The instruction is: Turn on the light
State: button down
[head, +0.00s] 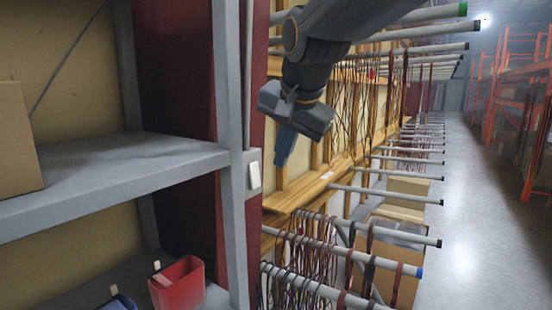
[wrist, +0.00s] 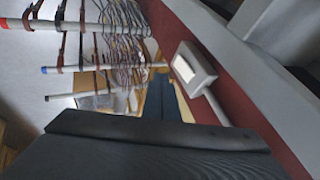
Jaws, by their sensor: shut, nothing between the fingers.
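The light switch is a small grey-white box with a pale rocker plate.
The grey shelf rack (head: 130,160) stands at the left with a cardboard box (head: 14,140) and a red bin (head: 178,284). Grey rods (head: 345,255) with hanging cables jut out behind and below my gripper. The aisle floor (head: 470,220) at the right is clear.

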aim_at(254, 175)
jog(key=w+a+f+p, duration=0.3)
jog(key=w+a+f, duration=0.1)
jog(key=w+f, duration=0.3)
jog(key=shift+f+p, duration=0.15)
jog(key=shift+p, duration=0.2)
